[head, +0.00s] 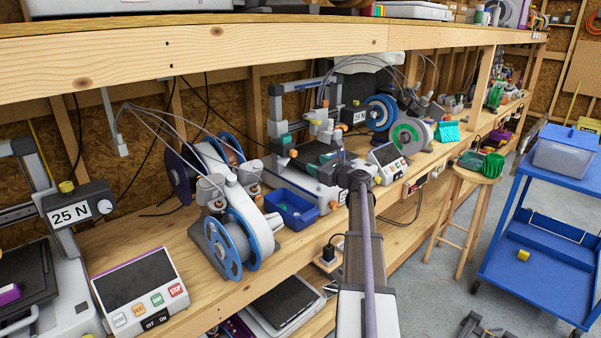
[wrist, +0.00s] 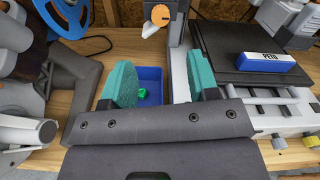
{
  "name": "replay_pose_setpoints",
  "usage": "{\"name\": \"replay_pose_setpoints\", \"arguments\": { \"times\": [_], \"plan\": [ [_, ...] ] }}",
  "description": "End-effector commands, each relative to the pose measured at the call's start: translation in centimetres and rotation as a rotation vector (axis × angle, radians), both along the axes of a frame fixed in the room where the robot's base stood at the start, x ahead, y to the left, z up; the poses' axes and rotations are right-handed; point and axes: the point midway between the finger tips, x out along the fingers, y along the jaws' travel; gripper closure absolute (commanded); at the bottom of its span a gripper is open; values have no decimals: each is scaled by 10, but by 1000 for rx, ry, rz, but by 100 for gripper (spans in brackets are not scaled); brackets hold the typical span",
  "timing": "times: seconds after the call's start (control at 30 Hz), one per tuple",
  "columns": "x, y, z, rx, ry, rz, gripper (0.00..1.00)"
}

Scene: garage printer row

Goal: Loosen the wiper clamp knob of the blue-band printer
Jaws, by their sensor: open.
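My gripper (wrist: 158,68) is open and empty, its two teal fingers spread apart. In the wrist view an orange knob (wrist: 160,14) with a pale piece under it sits on a grey upright beyond the fingers, apart from them. I cannot tell if it is the wiper clamp knob. The printer (head: 318,160) beside my gripper has a dark bed; in the wrist view its bed (wrist: 222,66) is right of the fingers.
A blue bin (head: 290,208) lies left of the printer; a green piece (wrist: 143,92) is in it. A blue PETG box (wrist: 265,63) rests on the bed. Spool holders (head: 232,225) crowd the left; a control panel (head: 388,161) is at right. A stool (head: 465,178) stands before the bench.

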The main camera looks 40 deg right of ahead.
Motion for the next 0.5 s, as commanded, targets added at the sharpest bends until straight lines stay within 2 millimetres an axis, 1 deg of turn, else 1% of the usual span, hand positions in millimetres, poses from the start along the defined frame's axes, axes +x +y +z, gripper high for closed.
{"name": "replay_pose_setpoints", "arguments": {
  "times": [0.03,0.17,0.27,0.37,0.5],
  "plan": [
    [3,-4,-3,22,-4,-2,45],
    [5,-2,2,29,-4,-2,45],
    [17,-2,2,27,-4,1,45],
    [38,0,2,26,-3,1,45],
    [73,2,2,25,-3,2,45]
  ]
}}
